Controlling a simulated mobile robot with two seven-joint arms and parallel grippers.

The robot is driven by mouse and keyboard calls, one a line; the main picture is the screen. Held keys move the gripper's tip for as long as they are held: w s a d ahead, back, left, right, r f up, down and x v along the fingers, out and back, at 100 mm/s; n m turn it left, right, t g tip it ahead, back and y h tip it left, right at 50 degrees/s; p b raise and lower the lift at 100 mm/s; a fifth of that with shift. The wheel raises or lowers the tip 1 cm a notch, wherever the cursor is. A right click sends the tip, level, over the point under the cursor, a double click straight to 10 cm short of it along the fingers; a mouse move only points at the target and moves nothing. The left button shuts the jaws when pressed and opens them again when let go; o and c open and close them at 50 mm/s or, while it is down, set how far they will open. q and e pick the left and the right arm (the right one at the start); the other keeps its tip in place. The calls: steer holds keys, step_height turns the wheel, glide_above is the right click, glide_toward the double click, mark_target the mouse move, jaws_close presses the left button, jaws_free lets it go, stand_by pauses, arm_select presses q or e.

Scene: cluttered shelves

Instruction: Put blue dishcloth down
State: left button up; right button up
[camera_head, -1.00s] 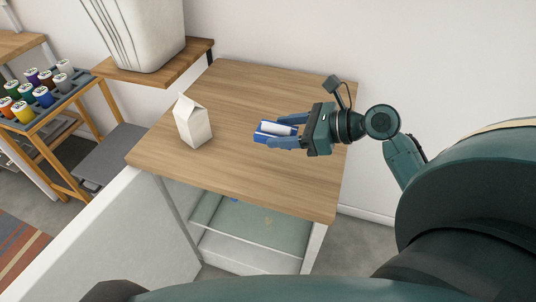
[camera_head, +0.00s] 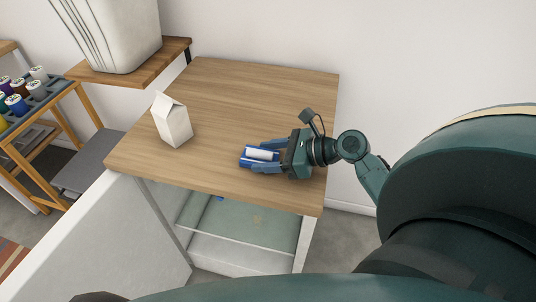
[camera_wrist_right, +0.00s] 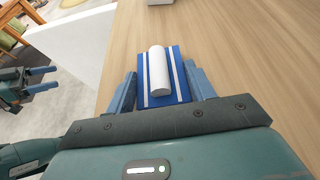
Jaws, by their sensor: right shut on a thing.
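The blue dishcloth (camera_head: 246,161) has white stripes and a white roll-shaped part (camera_wrist_right: 159,72) along its middle. It is at the wooden tabletop, near the front right; I cannot tell if it touches the wood. My right gripper (camera_head: 262,156) is shut on the dishcloth, with one blue finger on each side of it. The right wrist view shows the dishcloth (camera_wrist_right: 178,72) flat between the fingertips. My left gripper (camera_wrist_right: 48,80) shows only at the left edge of the right wrist view, away from the tabletop, its fingers apart and empty.
A white carton (camera_head: 172,122) stands left of the dishcloth on the wooden tabletop (camera_head: 262,92). The back of the tabletop is clear. A small shelf with a white container (camera_head: 118,35) is at the back left. A rack of coloured bottles (camera_head: 18,100) stands further left.

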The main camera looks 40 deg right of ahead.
steer(key=o, duration=1.1)
steer(key=shift+c, duration=0.2)
steer(key=shift+s+d+r, duration=0.15)
steer(key=v, duration=1.1)
steer(key=shift+s+d+r+p, duration=0.1)
steer(key=shift+s+d+p, duration=0.1)
steer(key=shift+s+p, duration=0.1)
